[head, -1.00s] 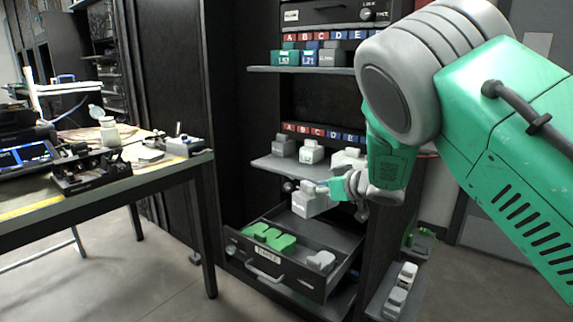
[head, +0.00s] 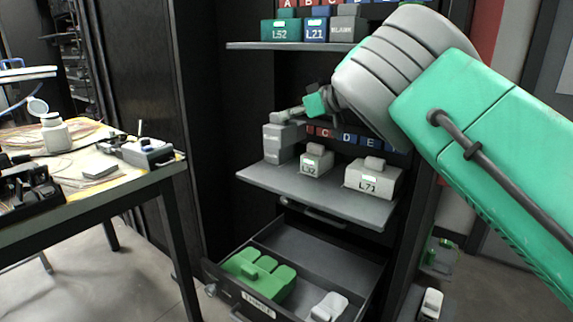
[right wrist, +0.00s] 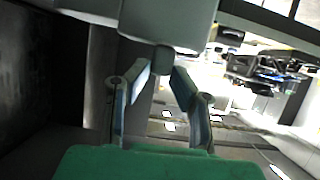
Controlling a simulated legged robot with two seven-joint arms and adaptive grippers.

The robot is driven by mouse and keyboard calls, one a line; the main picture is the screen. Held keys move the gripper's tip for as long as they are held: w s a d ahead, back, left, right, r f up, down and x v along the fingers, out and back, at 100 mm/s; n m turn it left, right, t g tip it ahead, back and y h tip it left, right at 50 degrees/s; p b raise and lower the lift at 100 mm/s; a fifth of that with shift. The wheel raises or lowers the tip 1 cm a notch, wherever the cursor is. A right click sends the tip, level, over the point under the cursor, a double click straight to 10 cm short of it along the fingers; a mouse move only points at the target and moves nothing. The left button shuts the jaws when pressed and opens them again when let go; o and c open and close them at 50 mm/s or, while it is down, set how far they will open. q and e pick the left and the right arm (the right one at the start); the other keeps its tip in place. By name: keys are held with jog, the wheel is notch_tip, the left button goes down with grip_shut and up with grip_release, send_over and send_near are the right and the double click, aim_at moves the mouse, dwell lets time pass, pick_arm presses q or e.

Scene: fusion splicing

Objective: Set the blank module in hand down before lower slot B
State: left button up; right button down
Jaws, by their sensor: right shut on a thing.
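My right gripper (head: 298,113) is shut on a grey blank module (head: 284,131) at the left end of the lower slot shelf (head: 250,180). The module overlaps another grey module (head: 277,154) in the head view; I cannot tell whether they touch. The gripper and held module hide the left part of the lower label strip (head: 345,137), including the A and B tags. In the right wrist view the fingers (right wrist: 162,78) reach up to the pale module (right wrist: 140,20). My left gripper is not in view.
Grey modules marked L32 (head: 316,162) and L71 (head: 372,178) stand on the same shelf. An open drawer (head: 310,250) below holds green modules (head: 258,275) and a pale one (head: 328,307). The upper shelf (head: 260,46) holds several modules. A worktable (head: 130,180) stands left.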

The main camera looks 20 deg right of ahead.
aim_at(291, 134)
jog(key=f+b, duration=0.2)
jog(key=f, duration=0.1)
jog(key=d+f+b, duration=0.1)
jog(key=f, duration=0.1)
jog(key=shift+w+f, duration=0.15)
jog(key=shift+f, duration=0.05)
jog(key=f, duration=0.1)
jog(key=f+b, duration=0.1)
jog(key=f, duration=0.1)
jog(key=f+b, duration=0.1)
jog(key=shift+a+f, duration=0.25)
jog(key=shift+a, duration=0.15)
jog(key=shift+r, duration=0.1)
jog(key=c, duration=1.6)
grip_release()
jog(key=shift+d, duration=0.1)
jog(key=shift+o, duration=1)
jog(key=shift+d, duration=0.1)
